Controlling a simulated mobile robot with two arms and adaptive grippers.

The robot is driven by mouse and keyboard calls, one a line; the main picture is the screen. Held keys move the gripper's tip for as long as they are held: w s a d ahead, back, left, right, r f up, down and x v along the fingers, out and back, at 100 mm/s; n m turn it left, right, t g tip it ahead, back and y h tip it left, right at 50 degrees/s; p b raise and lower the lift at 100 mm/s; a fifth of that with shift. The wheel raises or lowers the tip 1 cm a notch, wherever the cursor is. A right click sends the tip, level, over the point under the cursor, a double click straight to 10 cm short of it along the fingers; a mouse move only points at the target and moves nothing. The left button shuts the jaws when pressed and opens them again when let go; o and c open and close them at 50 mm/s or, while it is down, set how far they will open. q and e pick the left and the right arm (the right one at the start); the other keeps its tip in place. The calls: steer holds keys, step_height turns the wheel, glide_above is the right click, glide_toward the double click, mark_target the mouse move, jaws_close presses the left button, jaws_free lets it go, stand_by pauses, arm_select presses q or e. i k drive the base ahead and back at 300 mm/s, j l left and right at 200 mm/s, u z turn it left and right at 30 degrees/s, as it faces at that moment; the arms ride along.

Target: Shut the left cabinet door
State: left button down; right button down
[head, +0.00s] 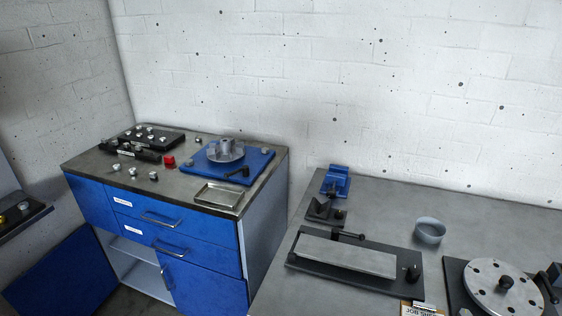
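The blue cabinet (251,225) stands against the wall at the left, under a grey worktop. Its left door (62,276) is open, swung out to the left, and its lower edge runs out of the picture. Behind the opening, a pale shelf (150,279) inside the cabinet shows. The right door (212,293), with a vertical metal handle, appears closed. The left door's handle is not visible. Neither of my grippers is in view.
A blue plate with a round metal fixture (225,150), a metal tray (218,196) and several small parts sit on the cabinet top. At the right, a grey bench (385,205) carries a flat plate, a bowl (430,230) and a disc rotor (503,287). A dark shelf (22,220) juts in at far left.

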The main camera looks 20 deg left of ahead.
mark_target(76, 277)
steer(key=u, duration=1.35)
steer(key=j, duration=0.4)
steer(key=i+j, duration=0.15)
steer(key=j, duration=0.65)
steer(key=i, duration=0.1)
